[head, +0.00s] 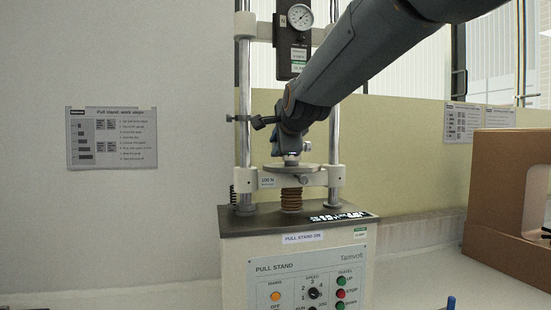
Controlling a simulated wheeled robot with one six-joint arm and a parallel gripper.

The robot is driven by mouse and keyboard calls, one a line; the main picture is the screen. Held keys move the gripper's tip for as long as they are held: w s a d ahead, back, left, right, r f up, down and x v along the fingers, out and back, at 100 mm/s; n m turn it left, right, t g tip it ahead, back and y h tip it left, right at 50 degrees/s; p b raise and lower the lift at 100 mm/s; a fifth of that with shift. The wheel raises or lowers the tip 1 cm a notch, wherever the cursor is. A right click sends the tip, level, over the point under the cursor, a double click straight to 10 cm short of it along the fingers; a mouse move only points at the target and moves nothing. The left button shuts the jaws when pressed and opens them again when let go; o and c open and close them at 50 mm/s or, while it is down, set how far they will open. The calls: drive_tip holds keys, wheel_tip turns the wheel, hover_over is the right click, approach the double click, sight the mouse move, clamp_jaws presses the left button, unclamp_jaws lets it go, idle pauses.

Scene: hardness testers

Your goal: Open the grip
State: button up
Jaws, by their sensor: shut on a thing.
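The pull stand (300,270) stands in the middle of the head view, with two upright columns and a control panel. My gripper (291,152) points down between the columns, just above the round plate (280,168). It is shut on a small part above this plate. The part is mostly hidden by my gripper, and I cannot make out its shape or whether it belongs to the grip. A dark knob (259,123) on a clamp sticks out from the left column, close to my wrist.
A dial gauge (300,17) on a dark bracket hangs above, behind my arm. Below the plate is a brown ribbed bellows (291,198). A brown box (505,195) stands at right. A work-steps sheet (111,138) is on the left wall.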

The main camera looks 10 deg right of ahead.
drive_tip(key=shift+f+t+b, duration=0.4)
drive_tip(key=shift+t+b, duration=0.7)
drive_tip(key=shift+b, duration=4.45)
drive_tip(key=shift+f+t+b, duration=0.4)
drive_tip(key=shift+t+b, duration=0.7)
drive_tip(key=shift+b, duration=4.4)
drive_tip(key=t+b, duration=0.1)
drive_tip(key=b, duration=0.4)
drive_tip(key=shift+s+r+b, duration=0.1)
drive_tip(key=shift+r+b, duration=0.05)
drive_tip(key=shift+b, duration=0.65)
drive_tip(key=o, duration=1)
drive_tip(key=shift+o, duration=0.2)
drive_tip(key=g+p, duration=0.1)
drive_tip(key=p, duration=0.8)
drive_tip(key=shift+r, duration=0.4)
drive_tip(key=g+p, duration=0.2)
drive_tip(key=p, duration=0.8)
drive_tip(key=g+p, duration=0.2)
drive_tip(key=p, duration=0.8)
drive_tip(key=shift+r, duration=0.4)
drive_tip(key=g+p, duration=0.1)
drive_tip(key=p, duration=0.4)
drive_tip(key=g+p, duration=0.2)
drive_tip(key=p, duration=0.3)
drive_tip(key=shift+w+r, duration=0.2)
drive_tip(key=shift+r, duration=0.1)
